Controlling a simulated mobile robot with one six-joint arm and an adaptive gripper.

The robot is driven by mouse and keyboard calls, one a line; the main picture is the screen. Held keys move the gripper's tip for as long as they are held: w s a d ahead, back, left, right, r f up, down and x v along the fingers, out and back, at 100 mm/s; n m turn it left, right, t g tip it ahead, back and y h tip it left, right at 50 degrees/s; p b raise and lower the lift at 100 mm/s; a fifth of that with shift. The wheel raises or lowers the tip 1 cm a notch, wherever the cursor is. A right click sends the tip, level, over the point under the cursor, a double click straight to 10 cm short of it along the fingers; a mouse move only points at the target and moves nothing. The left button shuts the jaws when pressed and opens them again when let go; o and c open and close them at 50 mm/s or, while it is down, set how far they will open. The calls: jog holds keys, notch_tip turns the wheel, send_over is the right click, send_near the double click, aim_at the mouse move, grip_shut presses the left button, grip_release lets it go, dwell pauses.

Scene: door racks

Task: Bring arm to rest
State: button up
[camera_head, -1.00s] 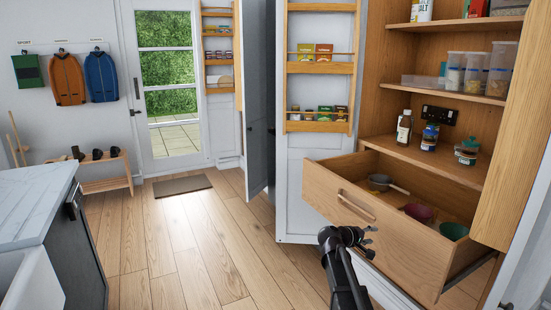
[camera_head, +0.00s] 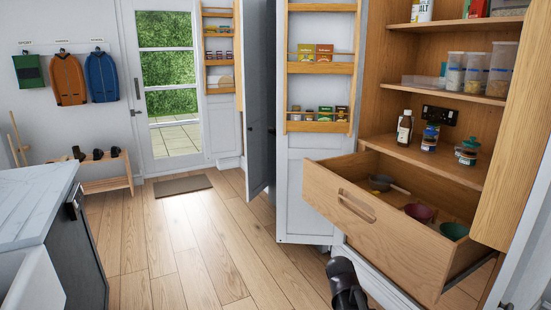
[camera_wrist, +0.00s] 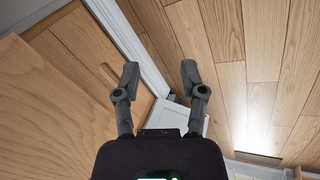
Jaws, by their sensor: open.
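My gripper (camera_wrist: 160,78) shows in the wrist view with its two fingers apart and nothing between them. In the head view, part of my black arm shows at the bottom edge, below and left of the open drawer; the fingers cannot be made out there. The wooden drawer (camera_head: 335,198) is pulled out from the pantry cabinet, with a pan (camera_head: 381,183), a dark red bowl (camera_head: 420,212) and a green bowl (camera_head: 454,231) inside. My arm appears apart from the drawer front.
A white door with spice racks (camera_head: 318,125) stands open left of the drawer. A pale counter (camera_head: 35,205) is at the left. The wooden floor (camera_head: 175,245) between them is clear. Jars and bottles (camera_head: 405,127) stand on the shelf above the drawer.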

jog(key=s+a+g+y+p, duration=0.1)
jog(key=s+a+y, duration=0.3)
jog(key=s+a, duration=0.35)
notch_tip(320, 180, up, 23)
jog(key=d+p, duration=0.1)
jog(key=p, duration=2.2)
jog(key=shift+s+f+m, duration=0.15)
jog(key=shift+f+m, duration=0.05)
jog(key=shift+m, duration=0.1)
